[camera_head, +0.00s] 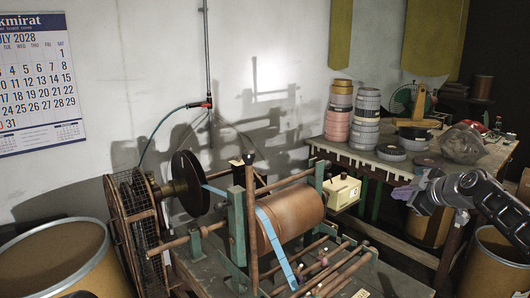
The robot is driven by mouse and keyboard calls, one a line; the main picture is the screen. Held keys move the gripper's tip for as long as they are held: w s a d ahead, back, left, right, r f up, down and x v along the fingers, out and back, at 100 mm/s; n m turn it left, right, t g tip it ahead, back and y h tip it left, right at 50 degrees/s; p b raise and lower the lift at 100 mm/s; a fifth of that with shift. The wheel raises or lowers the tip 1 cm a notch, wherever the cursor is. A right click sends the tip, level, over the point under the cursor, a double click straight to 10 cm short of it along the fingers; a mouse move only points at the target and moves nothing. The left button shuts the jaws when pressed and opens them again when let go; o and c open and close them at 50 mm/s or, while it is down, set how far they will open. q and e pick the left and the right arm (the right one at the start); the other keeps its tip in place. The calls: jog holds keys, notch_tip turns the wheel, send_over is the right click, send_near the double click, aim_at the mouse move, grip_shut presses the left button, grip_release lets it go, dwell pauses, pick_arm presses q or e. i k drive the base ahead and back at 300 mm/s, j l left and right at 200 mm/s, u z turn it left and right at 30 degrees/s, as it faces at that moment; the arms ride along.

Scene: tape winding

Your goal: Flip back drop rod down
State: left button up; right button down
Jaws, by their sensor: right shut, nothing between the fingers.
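The tape winding machine (238,225) stands in the middle, with a large copper-brown roller (290,218) and a blue tape (272,240) running over it. A rod (287,180) crosses above the roller between green uprights. Several rods with small knobs (345,272) lie in front of and below the roller. I cannot tell for sure which one is the back drop rod. My right gripper (401,193) is at the right, shut and empty, pointing left toward the machine, well apart from the rods. My left gripper is not in view.
A workbench (345,155) behind carries stacked tape rolls (338,115) and loose tools. A cream box (342,192) sits at the machine's right end. Barrels stand at the left (55,262) and right (490,268). A wire guard (130,225) covers the machine's left end.

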aim_at(247, 156)
jog(key=k, duration=1)
